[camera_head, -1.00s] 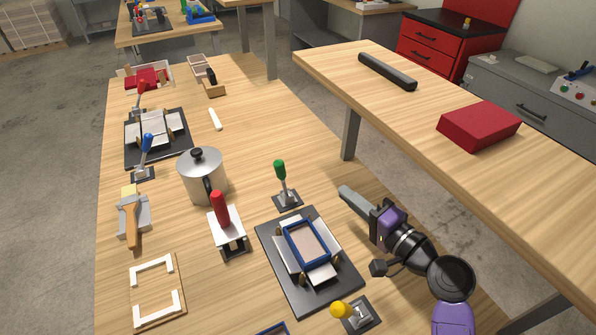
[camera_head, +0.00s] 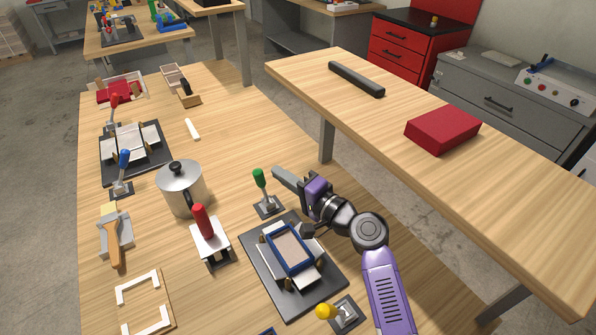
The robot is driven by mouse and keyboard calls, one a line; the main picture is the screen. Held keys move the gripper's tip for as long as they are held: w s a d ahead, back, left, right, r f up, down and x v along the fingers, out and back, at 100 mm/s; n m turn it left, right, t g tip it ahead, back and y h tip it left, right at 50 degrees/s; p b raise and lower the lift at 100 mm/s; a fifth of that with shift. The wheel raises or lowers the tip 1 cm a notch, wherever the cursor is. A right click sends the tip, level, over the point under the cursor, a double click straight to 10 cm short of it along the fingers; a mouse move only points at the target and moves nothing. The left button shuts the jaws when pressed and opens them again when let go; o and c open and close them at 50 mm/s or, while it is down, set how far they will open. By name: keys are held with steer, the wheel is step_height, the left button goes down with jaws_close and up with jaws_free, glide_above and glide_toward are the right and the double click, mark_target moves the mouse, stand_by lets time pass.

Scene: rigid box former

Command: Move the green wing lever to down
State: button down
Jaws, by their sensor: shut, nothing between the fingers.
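The green wing lever (camera_head: 261,182) stands nearly upright on a small dark base plate on the wooden table, just behind the box former (camera_head: 290,252). Its green knob is at the top of a metal stem. My gripper (camera_head: 281,174) is shut and empty, with its fingertips just to the right of the green knob. In this view they look very close to it; I cannot tell whether they touch. The former is a black plate with folded light panels and a blue-rimmed frame in its middle.
A yellow-knobbed lever (camera_head: 325,312) stands in front of the former. A red-handled clamp (camera_head: 206,225) and a metal pot (camera_head: 181,188) stand to the left. A second table (camera_head: 400,115) on the right bears a red box (camera_head: 442,129). Table space behind the green lever is clear.

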mark_target(264, 179)
steer(key=shift+s+a+f, duration=0.1)
steer(key=shift+s+a, duration=0.3)
steer(key=shift+a, duration=0.25)
steer(key=shift+s+a+n+h, duration=0.3)
steer(key=shift+s+a+n, duration=0.35)
steer(key=shift+a+n, duration=0.3)
steer(key=shift+s+a+n, duration=0.45)
steer(key=shift+s+a, duration=0.1)
steer(key=shift+a, duration=0.25)
